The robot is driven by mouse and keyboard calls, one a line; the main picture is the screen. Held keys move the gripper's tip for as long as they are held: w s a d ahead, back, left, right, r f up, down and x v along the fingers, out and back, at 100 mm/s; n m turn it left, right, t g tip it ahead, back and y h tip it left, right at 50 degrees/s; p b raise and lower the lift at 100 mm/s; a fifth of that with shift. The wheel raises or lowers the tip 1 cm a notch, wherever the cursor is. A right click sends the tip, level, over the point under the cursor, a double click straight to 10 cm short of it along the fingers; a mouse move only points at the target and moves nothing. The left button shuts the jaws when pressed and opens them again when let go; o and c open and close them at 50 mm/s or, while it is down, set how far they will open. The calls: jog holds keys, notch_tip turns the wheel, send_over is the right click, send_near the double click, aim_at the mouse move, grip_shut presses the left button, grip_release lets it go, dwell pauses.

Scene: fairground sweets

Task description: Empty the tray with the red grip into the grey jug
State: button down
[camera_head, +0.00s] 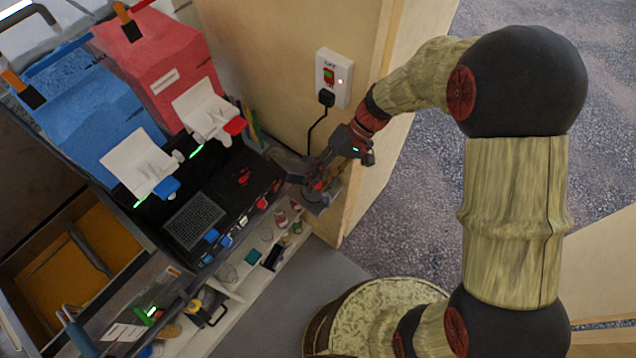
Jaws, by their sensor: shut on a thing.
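My gripper (322,182) is at the right end of the machine's counter, below the wall socket. It is shut on a small grey tray (320,206) with a bit of red at the fingers, which looks like the red grip. The tray is mostly hidden by the gripper, and its contents and exact tilt cannot be made out. A greyish vessel with a dark handle (207,304) stands on the low shelf at the bottom left; I cannot tell for sure that it is the grey jug.
The drinks machine has a blue tank (85,110) and a red tank (160,62). A dark grille (193,221) lies on its black base, with red spots (243,176) to the right. A white socket (333,77) with a plugged cable is on the wooden panel. Small items crowd the shelf below.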

jog(key=shift+w+d+r+g+y+p, duration=0.4)
jog(key=shift+w+r+g+y+p, duration=0.15)
jog(key=shift+w+r+g, duration=0.2)
dwell(2.3)
